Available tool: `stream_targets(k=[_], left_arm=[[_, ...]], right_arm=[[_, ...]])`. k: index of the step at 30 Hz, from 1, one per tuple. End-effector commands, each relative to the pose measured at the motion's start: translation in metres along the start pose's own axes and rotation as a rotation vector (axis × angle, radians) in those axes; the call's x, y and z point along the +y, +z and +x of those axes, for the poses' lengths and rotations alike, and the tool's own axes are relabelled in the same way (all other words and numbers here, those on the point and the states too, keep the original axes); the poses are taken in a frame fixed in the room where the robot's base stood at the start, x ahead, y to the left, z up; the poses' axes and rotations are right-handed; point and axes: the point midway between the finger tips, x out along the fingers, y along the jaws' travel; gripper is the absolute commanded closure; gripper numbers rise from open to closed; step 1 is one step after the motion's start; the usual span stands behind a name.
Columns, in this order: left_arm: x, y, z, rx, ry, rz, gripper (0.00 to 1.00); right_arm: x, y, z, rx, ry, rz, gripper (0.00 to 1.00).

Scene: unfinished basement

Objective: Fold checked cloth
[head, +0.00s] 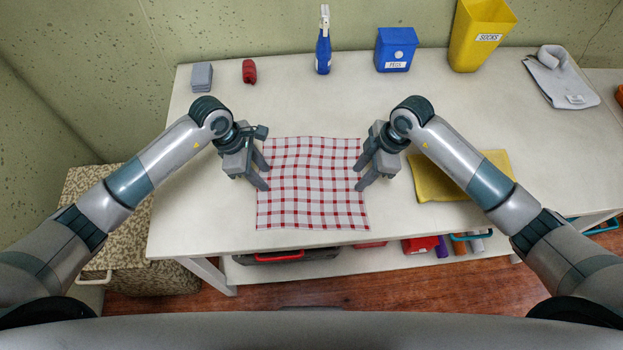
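The red-and-white checked cloth (312,190) lies spread flat on the white table, with its near edge close to the table's front edge. My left gripper (266,177) is at the cloth's left edge, its two fingers apart with a gap between them. My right gripper (358,178) is at the cloth's right edge, its fingers also apart. Both grippers look empty. I cannot tell whether the fingertips touch the cloth.
A yellow cloth (437,188) lies right of the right gripper, partly under my arm. Along the back stand a grey stack (202,77), red bundle (249,71), blue spray bottle (323,50), blue PEGS box (396,50) and yellow SOCKS bin (478,38). A grey garment (560,80) lies far right.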

Motion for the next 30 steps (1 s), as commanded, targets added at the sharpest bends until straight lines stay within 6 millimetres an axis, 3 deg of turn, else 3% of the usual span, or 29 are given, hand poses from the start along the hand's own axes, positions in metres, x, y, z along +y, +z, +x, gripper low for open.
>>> stream_targets(k=[4, 13, 30], left_arm=[[-0.0002, -0.0005, 0.0004, 0.001, 0.0, 0.0, 0.66], [-0.0003, -0.0006, 0.0006, 0.001, -0.001, -0.001, 1.0], [-0.0003, 0.0003, -0.0028, 0.002, -0.001, -0.001, 1.0]], right_arm=[[-0.0006, 0.0006, 0.0012, -0.001, -0.002, 0.001, 0.67], [-0.0008, 0.0008, 0.0014, -0.001, -0.002, 0.001, 1.0], [-0.001, 0.0002, -0.0017, -0.002, -0.003, 0.001, 1.0]])
